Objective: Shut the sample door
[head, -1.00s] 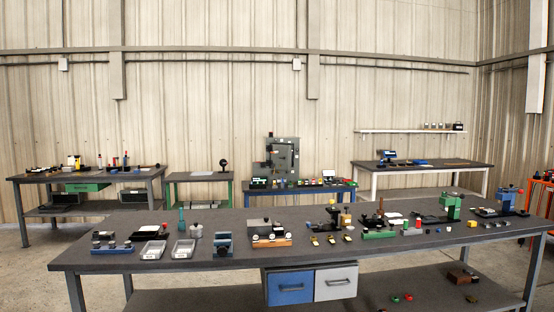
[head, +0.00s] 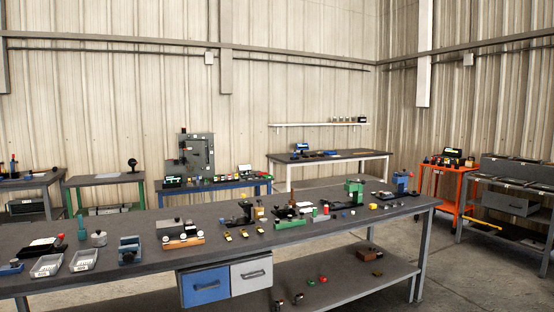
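A grey upright enclosure or panel (head: 197,152) with small fittings on its face stands at the blue-framed bench (head: 230,187) against the back wall. It may carry the sample door, but it is too small to tell whether a door on it is open or shut. No other door is clear in the head view. Neither of my grippers is in view.
A long grey bench (head: 215,213) crosses the front, bearing trays, clamps and small parts, with a blue drawer (head: 205,287) and a grey drawer (head: 251,274) below. A white-legged table (head: 345,157), an orange cart (head: 432,182) and a grey workbench (head: 513,184) stand behind and right. Floor shows at lower right.

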